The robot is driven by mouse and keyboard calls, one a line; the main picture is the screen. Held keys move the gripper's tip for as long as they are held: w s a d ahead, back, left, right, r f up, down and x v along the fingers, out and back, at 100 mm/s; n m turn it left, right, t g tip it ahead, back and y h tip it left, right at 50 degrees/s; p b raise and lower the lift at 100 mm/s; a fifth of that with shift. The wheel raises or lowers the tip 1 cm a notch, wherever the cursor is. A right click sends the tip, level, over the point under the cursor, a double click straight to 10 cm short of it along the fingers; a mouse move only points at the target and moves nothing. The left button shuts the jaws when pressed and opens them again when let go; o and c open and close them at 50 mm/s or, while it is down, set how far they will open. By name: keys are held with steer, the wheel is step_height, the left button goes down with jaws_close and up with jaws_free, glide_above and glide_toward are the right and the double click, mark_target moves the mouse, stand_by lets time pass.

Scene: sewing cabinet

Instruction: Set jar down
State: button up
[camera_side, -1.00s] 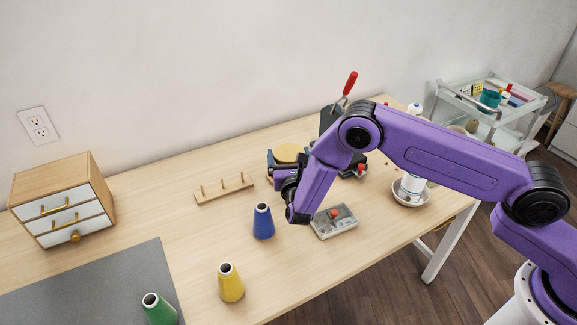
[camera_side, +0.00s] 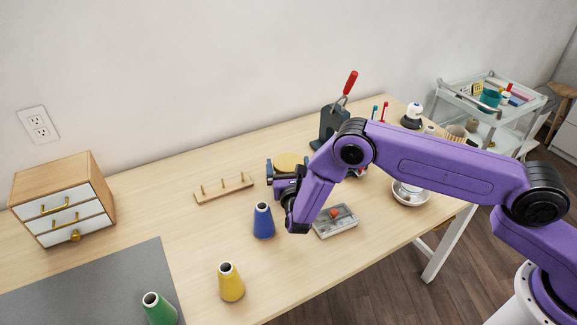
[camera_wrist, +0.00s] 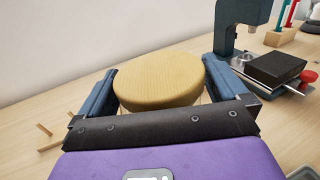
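The jar shows mainly as its round, pale wooden lid (camera_side: 291,160), which fills the space between my fingers in the wrist view (camera_wrist: 160,82). Its body is mostly hidden behind my gripper; only a thin see-through strip shows under the lid. My gripper (camera_side: 284,174) is shut on the jar, with one dark blue finger at each side in the wrist view (camera_wrist: 164,76). The jar looks upright and low over the back half of the table (camera_side: 165,210). I cannot tell whether its base touches the tabletop.
A wooden peg rack (camera_side: 223,188) lies left of the jar. A blue cone (camera_side: 263,221) and a grey case (camera_side: 335,221) stand in front. A press with a red handle (camera_side: 334,122) is behind to the right. Yellow (camera_side: 231,283) and green (camera_side: 159,309) cones stand nearer.

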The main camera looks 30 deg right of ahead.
steer(key=shift+r, duration=0.2)
steer(key=v, duration=1.2)
steer(key=s+d+r+m+g+h, duration=0.3)
steer(key=s+d+r+m+g, duration=0.7)
steer(key=d+r, duration=0.25)
steer(key=s+d+r+m+g+y, duration=0.2)
steer(key=s+m+y, duration=0.1)
steer(key=s, duration=0.5)
steer(key=s+d+r+m+g+y, duration=0.1)
steer(key=s+r+m+g+y, duration=0.1)
steer(key=s, duration=0.6)
steer(key=s+d+r+m+g+y, duration=0.2)
steer(key=s+m+y, duration=0.2)
steer(key=s, duration=0.4)
steer(key=shift+d+y, duration=0.35)
steer(key=shift+y, duration=0.25)
